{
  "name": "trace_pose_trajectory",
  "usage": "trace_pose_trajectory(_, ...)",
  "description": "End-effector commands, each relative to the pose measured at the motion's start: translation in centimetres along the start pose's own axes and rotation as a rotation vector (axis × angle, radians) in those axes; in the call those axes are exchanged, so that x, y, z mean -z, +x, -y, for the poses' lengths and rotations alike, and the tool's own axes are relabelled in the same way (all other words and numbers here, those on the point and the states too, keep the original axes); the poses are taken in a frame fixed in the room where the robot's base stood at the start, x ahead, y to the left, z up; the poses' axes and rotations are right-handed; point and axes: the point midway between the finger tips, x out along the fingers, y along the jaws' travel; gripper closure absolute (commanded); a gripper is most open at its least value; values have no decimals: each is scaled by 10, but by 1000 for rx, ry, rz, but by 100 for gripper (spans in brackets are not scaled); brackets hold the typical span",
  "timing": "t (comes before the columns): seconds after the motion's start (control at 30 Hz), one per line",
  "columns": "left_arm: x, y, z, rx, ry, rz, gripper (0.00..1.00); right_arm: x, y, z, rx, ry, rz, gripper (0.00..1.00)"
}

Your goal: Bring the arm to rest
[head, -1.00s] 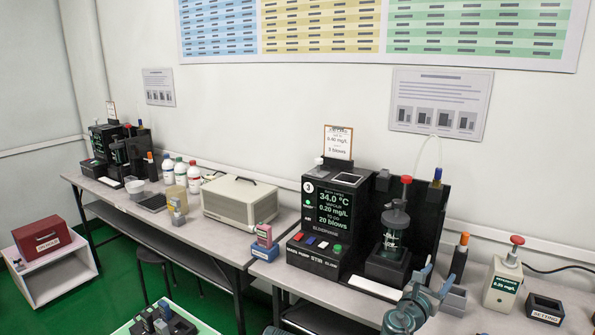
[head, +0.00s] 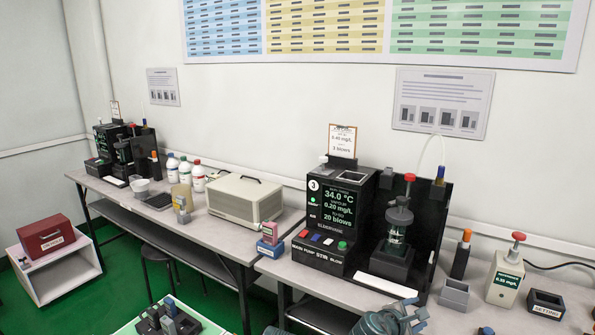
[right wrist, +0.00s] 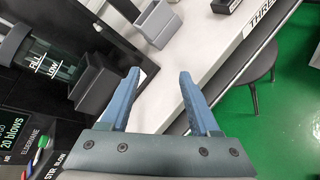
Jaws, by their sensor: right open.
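My right gripper (head: 413,314) is at the bottom edge of the head view, low in front of the bench. In the right wrist view the right gripper (right wrist: 158,78) has its two blue fingers spread apart with nothing between them. The black tester (head: 340,215) stands upright behind it, its screen reading 34.0 °C, 0.20 mg/L and 20 blows. A glass vessel (head: 397,230) with a dark lid stands in the tester's right part; it also shows in the right wrist view (right wrist: 50,68). My left gripper is not in view.
A grey open holder (head: 455,295), a dark orange-topped bottle (head: 461,258), a cream handheld tester (head: 505,280) and a SETTING box (head: 546,304) stand right of the black tester. A beige case (head: 245,200) is on the left bench. A stool (right wrist: 255,68) stands on the green floor.

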Motion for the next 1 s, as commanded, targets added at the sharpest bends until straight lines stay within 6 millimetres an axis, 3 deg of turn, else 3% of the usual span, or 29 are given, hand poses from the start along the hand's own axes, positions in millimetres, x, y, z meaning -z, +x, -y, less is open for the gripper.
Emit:
trace_pose_trajectory(0.17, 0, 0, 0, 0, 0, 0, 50, 68, -42, 50, 282, 405, -157, 37)
trace_pose_trajectory(0.3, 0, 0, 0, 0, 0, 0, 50, 122, -96, 92, 585, 682, -222, 37)
trace_pose_trajectory(0.4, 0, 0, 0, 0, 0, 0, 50, 147, -132, 114, 765, 799, -226, 37)
trace_pose_trajectory(0.6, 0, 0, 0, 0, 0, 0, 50, 178, -200, 146, 1069, 929, -178, 37)
trace_pose_trajectory(0.67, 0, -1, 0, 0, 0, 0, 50, 183, -220, 153, 1149, 950, -153, 37)
trace_pose_trajectory(0.7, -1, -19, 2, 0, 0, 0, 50, 171, -223, 140, 1138, 951, -154, 37)
trace_pose_trajectory(1.0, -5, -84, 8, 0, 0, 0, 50, 129, -247, 96, 1131, 952, -157, 37)
